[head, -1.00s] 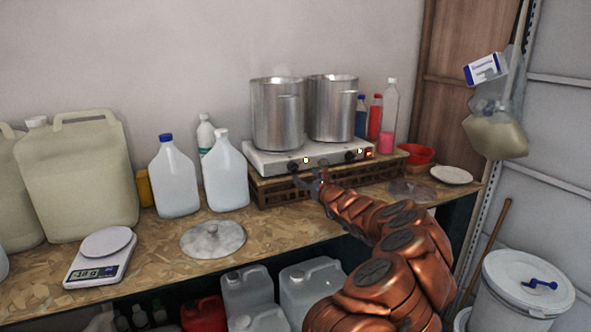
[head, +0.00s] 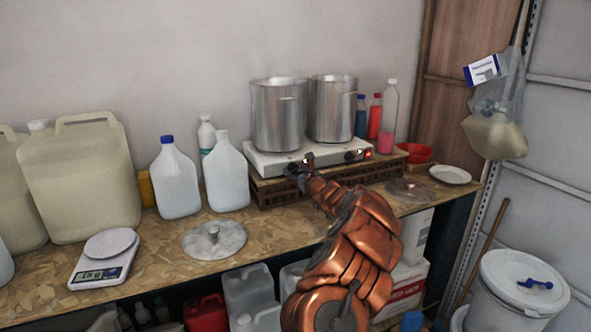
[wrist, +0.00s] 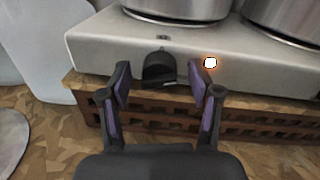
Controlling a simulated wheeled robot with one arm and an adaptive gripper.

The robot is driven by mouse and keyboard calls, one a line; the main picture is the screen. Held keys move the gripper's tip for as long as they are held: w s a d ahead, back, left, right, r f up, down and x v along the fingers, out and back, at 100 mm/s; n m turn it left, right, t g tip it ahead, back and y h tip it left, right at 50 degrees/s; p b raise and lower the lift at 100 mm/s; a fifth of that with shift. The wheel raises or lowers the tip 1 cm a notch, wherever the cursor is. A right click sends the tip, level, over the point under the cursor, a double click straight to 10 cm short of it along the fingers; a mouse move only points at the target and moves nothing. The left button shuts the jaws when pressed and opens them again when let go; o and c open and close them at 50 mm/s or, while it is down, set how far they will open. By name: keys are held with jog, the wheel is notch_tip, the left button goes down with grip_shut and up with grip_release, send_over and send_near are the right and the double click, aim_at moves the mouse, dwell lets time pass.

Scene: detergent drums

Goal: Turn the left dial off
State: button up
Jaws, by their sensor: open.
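The left dial (wrist: 158,66) is a black knob on the front face of the silver hot plate (wrist: 100,52). A small lamp (wrist: 210,62) glows to its right in the wrist view. My gripper (wrist: 160,78) is open, with one finger on each side of the dial. Whether the fingers touch it I cannot tell. In the head view my gripper (head: 304,162) is at the hot plate's left front and covers much of the dial.
Two steel pots (head: 278,115) stand on the hot plate, which rests on a brown crate (head: 268,192). White jugs (head: 226,175) stand close on the left. Coloured bottles (head: 375,118) stand at the right.

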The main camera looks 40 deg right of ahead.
jog(key=shift+w, duration=0.1)
jog(key=shift+c, duration=0.2)
jog(key=c, duration=1.1)
